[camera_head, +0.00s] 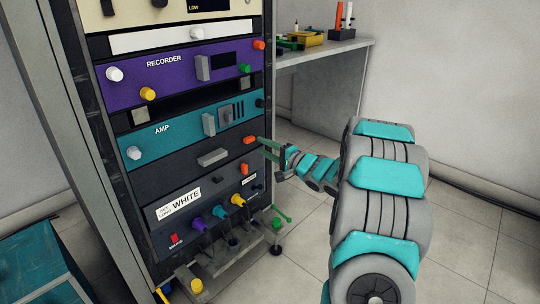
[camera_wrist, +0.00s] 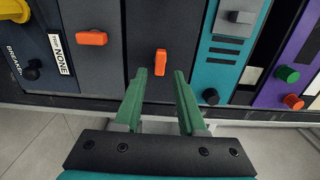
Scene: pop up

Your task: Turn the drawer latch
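An orange latch (camera_head: 249,139) sits at the right end of a dark drawer front (camera_head: 190,168) with a grey handle (camera_head: 212,157), just below the teal AMP panel. In the wrist view the latch (camera_wrist: 161,62) lies between and just beyond my fingertips. It lies lengthwise across the rack there, so it is roughly horizontal. My gripper (camera_head: 262,147) has green fingers and is open and empty. In the wrist view its fingertips (camera_wrist: 161,74) are spread on either side of the latch; I cannot tell whether they touch it.
A second orange latch (camera_head: 244,168), turned upright, is on the dark panel below. Several coloured knobs are lower down, and the purple RECORDER panel (camera_head: 180,72) is above. A side table (camera_head: 320,47) with tools stands behind right.

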